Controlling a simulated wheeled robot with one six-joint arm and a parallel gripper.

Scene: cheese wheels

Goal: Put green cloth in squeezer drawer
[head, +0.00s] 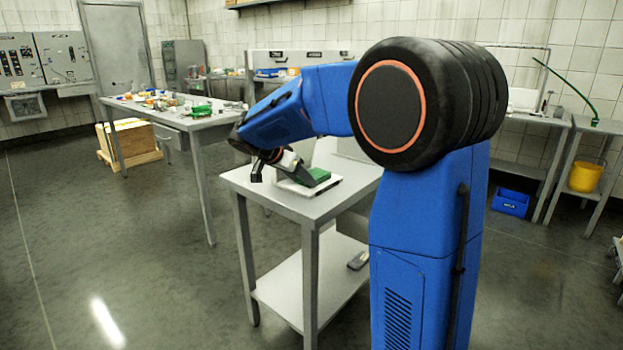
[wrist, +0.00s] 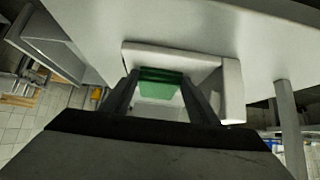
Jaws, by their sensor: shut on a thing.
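The green cloth (head: 318,176) shows as a folded, flat block above a white tray-like piece (head: 328,190) on the small grey table. In the wrist view the green cloth (wrist: 159,78) lies between the two dark fingers of my gripper (wrist: 161,82), which is shut on it. My gripper (head: 300,172) reaches in from the left in the head view. The white tray-like piece (wrist: 234,90) shows a raised rim around the cloth in the wrist view. I cannot tell whether the cloth touches it, or whether this piece is the squeezer drawer.
The small grey table (head: 238,176) has a lower shelf (head: 290,298) with a small grey object (head: 358,261) on it. A longer table (head: 180,122) with several small items stands behind at left. A blue bin (head: 510,203) and yellow bucket (head: 585,177) are at right. The left floor is open.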

